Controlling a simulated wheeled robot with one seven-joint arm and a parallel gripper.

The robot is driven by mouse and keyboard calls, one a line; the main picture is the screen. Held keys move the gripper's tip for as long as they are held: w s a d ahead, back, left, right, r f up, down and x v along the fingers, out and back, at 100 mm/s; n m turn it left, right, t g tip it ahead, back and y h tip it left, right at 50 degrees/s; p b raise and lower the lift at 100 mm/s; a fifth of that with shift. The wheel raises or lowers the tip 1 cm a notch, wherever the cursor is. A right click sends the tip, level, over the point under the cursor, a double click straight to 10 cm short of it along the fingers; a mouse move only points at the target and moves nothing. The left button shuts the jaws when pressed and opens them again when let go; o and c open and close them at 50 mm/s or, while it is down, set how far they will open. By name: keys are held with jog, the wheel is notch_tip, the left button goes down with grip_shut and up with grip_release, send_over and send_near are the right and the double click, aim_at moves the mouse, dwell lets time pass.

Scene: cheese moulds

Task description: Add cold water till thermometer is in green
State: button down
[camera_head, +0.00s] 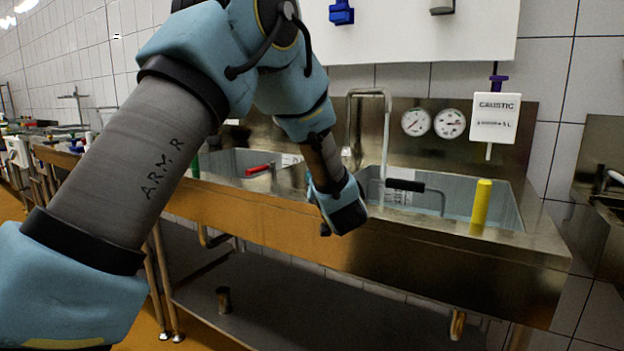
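Two round dial gauges, a left one (415,122) and a right one (450,123), are on the steel back panel of the sink. Their scales are too small to read, and I cannot tell which is the thermometer. A gooseneck tap (368,92) stands over the sink between two basins. The right basin (512,213) has a bluish inside; its water level is unclear. My gripper (327,230) hangs down in front of the sink's front edge, left of the right basin. Its fingers are small and dark, and nothing shows held in them.
A black handle (405,185) and a yellow upright handle (481,203) are at the right basin. A red handle (258,169) lies at the left basin. A white "CAUSTIC" box (495,118) hangs right of the gauges. The lower shelf (290,315) is mostly bare.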

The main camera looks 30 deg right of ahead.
jog(key=shift+d+r, duration=0.1)
dwell(0.3)
jog(key=c, duration=0.8)
grip_release()
jog(key=shift+o, duration=0.2)
jog(key=b+v, duration=0.1)
jog(key=v, duration=0.9)
jog(key=shift+s, duration=0.35)
